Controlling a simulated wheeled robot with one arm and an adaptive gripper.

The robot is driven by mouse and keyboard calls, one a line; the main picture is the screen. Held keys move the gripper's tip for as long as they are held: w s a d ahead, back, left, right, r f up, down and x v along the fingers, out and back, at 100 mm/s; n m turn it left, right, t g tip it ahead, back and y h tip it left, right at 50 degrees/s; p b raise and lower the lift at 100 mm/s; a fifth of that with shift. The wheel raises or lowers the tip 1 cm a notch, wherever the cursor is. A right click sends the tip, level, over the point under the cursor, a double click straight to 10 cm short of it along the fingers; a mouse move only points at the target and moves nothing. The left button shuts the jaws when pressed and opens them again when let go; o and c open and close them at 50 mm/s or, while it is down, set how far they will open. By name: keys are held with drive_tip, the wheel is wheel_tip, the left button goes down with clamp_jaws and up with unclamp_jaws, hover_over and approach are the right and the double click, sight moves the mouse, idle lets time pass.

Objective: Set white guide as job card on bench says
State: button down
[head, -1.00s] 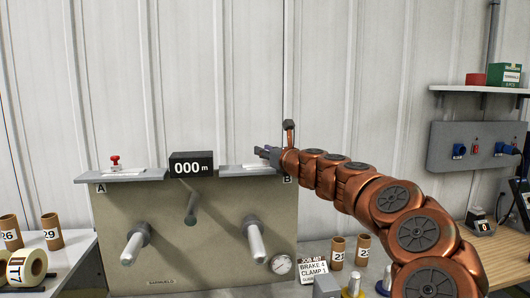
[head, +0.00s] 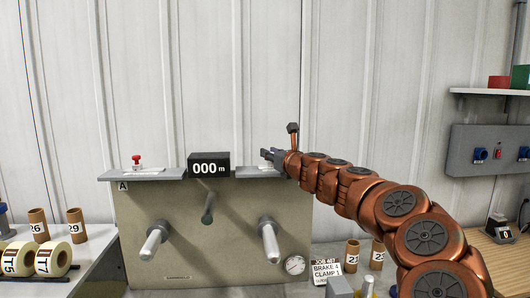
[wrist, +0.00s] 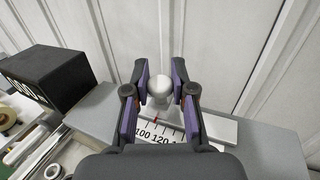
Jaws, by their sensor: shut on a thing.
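The white guide is the round white knob (wrist: 160,84) on a rail beside a printed scale (wrist: 165,138) in the wrist view. My gripper (wrist: 161,82) has both fingers closed against the knob's sides. A small red pointer (wrist: 155,119) lies near the 120 mark; the exact reading is unclear. In the head view my gripper (head: 268,155) is over the right top shelf (head: 254,174) of the machine, hiding the knob.
A black counter box (head: 208,165) reading 000 m stands left of my gripper. A red knob (head: 136,162) is on shelf A. The wall is close behind the machine.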

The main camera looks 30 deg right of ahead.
drive_tip(key=c, duration=1)
unclamp_jaws()
drive_tip(key=shift+d, duration=0.1)
drive_tip(key=shift+s, duration=0.2)
drive_tip(key=s+a, duration=0.1)
drive_tip(key=s, duration=1)
drive_tip(key=shift+s, duration=0.35)
drive_tip(key=shift+a, duration=0.15)
